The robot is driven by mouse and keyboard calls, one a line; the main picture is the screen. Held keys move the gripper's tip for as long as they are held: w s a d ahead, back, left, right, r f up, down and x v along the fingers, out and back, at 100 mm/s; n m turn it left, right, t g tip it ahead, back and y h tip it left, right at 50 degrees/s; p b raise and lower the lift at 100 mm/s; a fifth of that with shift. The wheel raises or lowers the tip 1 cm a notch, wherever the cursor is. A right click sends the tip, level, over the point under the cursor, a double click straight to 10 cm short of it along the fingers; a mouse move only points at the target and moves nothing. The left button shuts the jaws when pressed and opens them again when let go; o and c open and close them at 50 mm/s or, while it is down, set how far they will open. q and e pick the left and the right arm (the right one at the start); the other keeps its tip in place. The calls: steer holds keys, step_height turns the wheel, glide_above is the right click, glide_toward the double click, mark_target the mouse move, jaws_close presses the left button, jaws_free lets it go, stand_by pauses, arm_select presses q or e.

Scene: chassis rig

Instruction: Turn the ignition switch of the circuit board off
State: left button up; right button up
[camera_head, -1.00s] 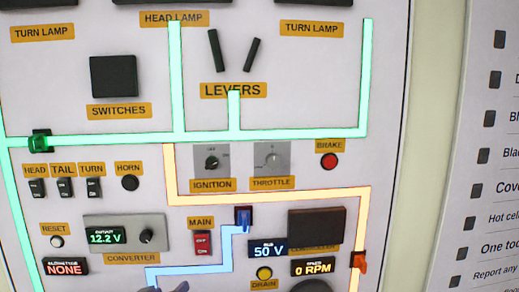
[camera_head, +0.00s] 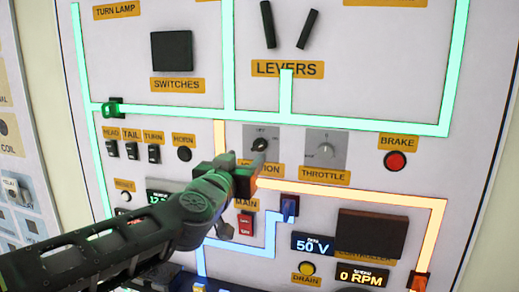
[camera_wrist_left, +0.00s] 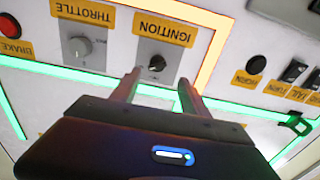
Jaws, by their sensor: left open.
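The ignition switch (camera_head: 260,144) is a small black knob on a grey square plate of the upright circuit board (camera_head: 380,165). Its orange label below is partly hidden by my gripper in the head view. My left gripper (camera_head: 246,165) comes in from the lower left, just below the knob. In the left wrist view, the ignition switch (camera_wrist_left: 157,64) shows upside down just beyond the gap between the two open fingertips (camera_wrist_left: 158,84). The jaws are empty, and no contact with the knob shows. My right gripper is in neither view.
The throttle knob (camera_head: 325,150) sits right of the ignition, with the red brake button (camera_head: 395,161) further right. The horn button (camera_head: 183,154) and several small switches lie to the left. The red main switch (camera_head: 245,225) is below, close to my arm.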

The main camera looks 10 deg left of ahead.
mark_target(257, 148)
arm_select(q)
steer(key=shift+w+d, duration=0.15)
steer(key=shift+d, duration=0.05)
steer(key=w, duration=0.7)
steer(key=shift+w+d, duration=0.3)
steer(key=shift+w, duration=0.05)
jaws_close()
stand_by(0.4)
